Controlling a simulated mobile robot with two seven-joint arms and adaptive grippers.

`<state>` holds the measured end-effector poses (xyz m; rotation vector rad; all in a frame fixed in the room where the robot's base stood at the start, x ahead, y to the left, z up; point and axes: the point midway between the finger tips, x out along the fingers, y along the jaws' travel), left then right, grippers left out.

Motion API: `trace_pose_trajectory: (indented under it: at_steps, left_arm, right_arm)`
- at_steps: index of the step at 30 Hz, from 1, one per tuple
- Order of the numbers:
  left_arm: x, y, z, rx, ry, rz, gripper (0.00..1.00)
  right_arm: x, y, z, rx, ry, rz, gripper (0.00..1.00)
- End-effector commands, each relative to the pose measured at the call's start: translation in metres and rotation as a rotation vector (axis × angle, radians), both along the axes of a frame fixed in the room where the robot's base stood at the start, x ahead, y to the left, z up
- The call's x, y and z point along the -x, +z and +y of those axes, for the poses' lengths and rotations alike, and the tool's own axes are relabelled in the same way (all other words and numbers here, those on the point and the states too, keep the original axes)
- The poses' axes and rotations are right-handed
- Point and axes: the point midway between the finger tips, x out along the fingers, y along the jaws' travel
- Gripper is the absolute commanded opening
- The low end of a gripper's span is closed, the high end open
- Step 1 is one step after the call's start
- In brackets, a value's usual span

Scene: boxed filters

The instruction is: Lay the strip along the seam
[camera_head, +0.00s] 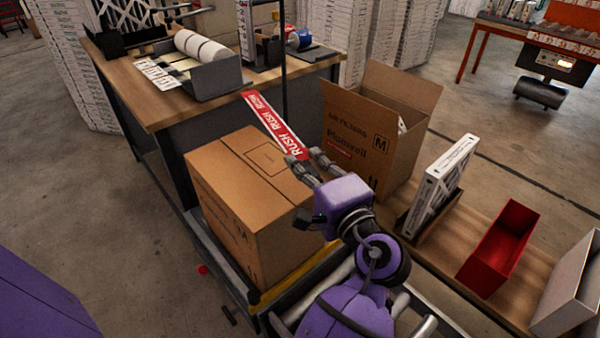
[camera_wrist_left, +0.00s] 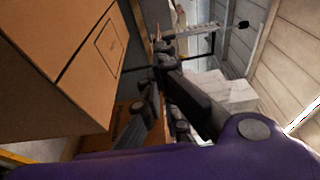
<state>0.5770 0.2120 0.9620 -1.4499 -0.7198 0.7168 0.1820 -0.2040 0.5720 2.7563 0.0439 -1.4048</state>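The strip (camera_head: 272,124) is red and white with RUSH printed on it. It extends in the air from my left gripper towards the table edge, above and behind the closed cardboard box (camera_head: 237,170). My left gripper (camera_head: 305,160) has its fingers on either side of the strip's near end and appears shut on it, beyond the box's right edge. In the left wrist view, the dark fingers (camera_wrist_left: 163,62) point away beside the box (camera_wrist_left: 65,75); the strip cannot be made out clearly there. My right gripper is not in view.
An open carton (camera_head: 375,125) stands behind and right of the gripper. A white-framed filter (camera_head: 440,185) and a red bin (camera_head: 497,250) stand on the wooden bench at right. The table (camera_head: 165,108) behind carries a label-roll holder (camera_head: 207,78).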

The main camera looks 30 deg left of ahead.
Motion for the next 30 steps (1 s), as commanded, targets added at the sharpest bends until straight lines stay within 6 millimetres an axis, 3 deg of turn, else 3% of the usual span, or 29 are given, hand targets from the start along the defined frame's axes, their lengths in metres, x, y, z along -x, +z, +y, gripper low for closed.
trace_pose_trajectory:
  at_steps: [10, 24, 30]
  left_arm:
    - [0.035, 0.004, -0.004, -0.003, 0.255, 0.0, 0.0]
    - [0.037, 0.005, -0.005, -0.004, 0.259, 0.0, 0.0]
    - [0.037, -0.012, -0.005, -0.006, 0.259, 0.004, 0.0]
  right_arm:
    - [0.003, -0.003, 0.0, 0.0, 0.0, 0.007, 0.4]
    - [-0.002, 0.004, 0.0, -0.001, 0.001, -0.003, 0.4]
    - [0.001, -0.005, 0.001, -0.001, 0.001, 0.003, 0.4]
